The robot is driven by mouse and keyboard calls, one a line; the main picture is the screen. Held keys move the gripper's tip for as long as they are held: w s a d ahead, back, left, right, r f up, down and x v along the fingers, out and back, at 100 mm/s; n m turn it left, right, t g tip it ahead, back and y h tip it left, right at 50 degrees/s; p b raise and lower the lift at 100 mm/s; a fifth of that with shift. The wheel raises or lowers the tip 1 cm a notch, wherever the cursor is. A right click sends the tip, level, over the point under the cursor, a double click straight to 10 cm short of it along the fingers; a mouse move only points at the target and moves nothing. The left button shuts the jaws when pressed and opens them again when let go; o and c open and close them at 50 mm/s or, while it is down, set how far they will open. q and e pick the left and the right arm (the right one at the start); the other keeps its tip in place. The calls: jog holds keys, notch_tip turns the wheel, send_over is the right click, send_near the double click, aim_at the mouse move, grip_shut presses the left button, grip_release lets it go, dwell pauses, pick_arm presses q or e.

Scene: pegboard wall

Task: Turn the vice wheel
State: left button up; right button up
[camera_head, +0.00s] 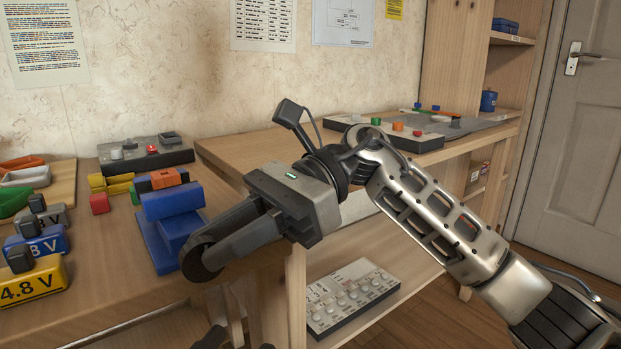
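The blue vice (165,228) stands at the right front edge of the left table. Its dark round wheel (197,262) faces the front, just below and right of the blue body. My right gripper (212,252) reaches in from the right, with its dark fingers at the wheel. The fingers overlap the wheel in this view and hide part of it. I cannot tell whether they are closed on it or only beside it. Small dark pieces at the bottom edge may be the tips of my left gripper (240,342); the rest is out of frame.
Labelled battery-like blocks (35,285), coloured trays (22,178) and small blocks (112,184) lie left of the vice. A box with a red button (146,152) stands behind. A grey panel with knobs (350,297) lies on the shelf at lower right.

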pick_arm(q)
jog(key=shift+s+d+f+n+g+y+p, duration=0.1)
jog(key=shift+s+f+n+g+y+p, duration=0.25)
jog(key=shift+f+g+p, duration=0.3)
jog(key=shift+s+f+n+g+y+p, duration=0.25)
jog(key=shift+s+f+n+g+p, duration=0.2)
jog(key=shift+f, duration=0.4)
jog(key=shift+s+d+f+n+g+y+p, duration=0.1)
jog(key=shift+s+f+n+g+y+p, duration=0.25)
jog(key=shift+f+p, duration=0.35)
pick_arm(e)
jog(key=v, duration=1.4)
jog(key=shift+d, duration=0.2)
pick_arm(q)
jog(key=shift+w, duration=0.1)
pick_arm(e)
jog(key=shift+w, duration=0.1)
